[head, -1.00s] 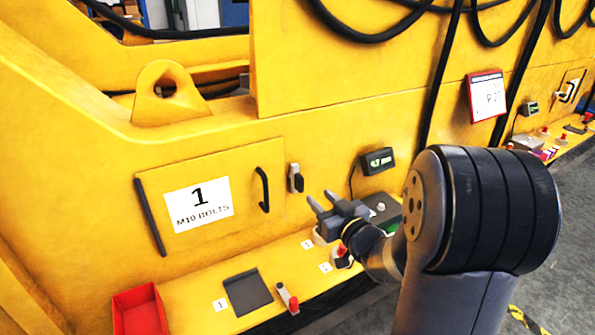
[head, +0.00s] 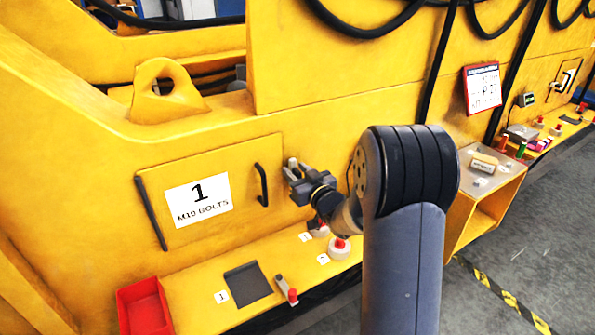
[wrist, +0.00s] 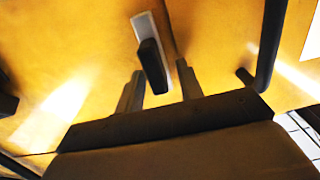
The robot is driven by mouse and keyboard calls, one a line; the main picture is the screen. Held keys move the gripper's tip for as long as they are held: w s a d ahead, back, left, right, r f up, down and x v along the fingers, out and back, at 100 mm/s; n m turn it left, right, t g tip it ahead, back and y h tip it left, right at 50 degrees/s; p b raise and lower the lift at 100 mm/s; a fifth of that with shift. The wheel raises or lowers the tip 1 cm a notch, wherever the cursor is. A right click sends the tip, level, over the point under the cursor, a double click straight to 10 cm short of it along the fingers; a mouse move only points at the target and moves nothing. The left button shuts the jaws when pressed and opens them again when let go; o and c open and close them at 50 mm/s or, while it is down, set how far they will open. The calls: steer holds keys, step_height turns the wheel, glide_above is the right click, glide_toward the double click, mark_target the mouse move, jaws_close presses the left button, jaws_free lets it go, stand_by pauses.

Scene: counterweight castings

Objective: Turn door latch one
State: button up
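Door one (head: 235,155) is a yellow panel labelled "1 M10 BOLTS", and it sits closed in the yellow casting. Its latch, a light plate with a dark lever (wrist: 153,66), shows in the wrist view, with the lever slanting slightly from upright. My gripper (head: 295,170) is at the latch, just right of the door, and largely hides it in the head view. In the wrist view my gripper (wrist: 159,86) is open, with one finger on each side of the lever's lower end. I cannot tell whether either finger touches it.
The door's black handle (head: 261,185) is close to the left of my gripper. Below is a yellow ledge (head: 195,288) with a red bin (head: 144,307), a dark plate (head: 247,285) and red-topped controls. A yellow open box (head: 487,195) stands to the right.

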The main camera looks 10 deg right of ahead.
jaws_close()
stand_by(0.3)
steer(key=shift+f+b, duration=0.1)
steer(key=shift+b, duration=0.3)
steer(key=n+b, duration=0.1)
steer(key=b, duration=0.2)
steer(key=n+b, duration=0.1)
steer(key=shift+a+f+n+b, duration=0.25)
steer(key=shift+n+b, duration=0.05)
steer(key=n+b, duration=0.5)
steer(key=a+n+b, duration=0.1)
steer(key=n+b, duration=0.4)
steer(key=b, duration=0.1)
steer(key=f+n+b, duration=0.1)
steer(key=n+b, duration=0.4)
steer(key=shift+s+a+f+b, duration=0.1)
steer(key=shift+s+a+b, duration=0.05)
steer(key=shift+s+b, duration=0.2)
steer(key=shift+n, duration=0.3)
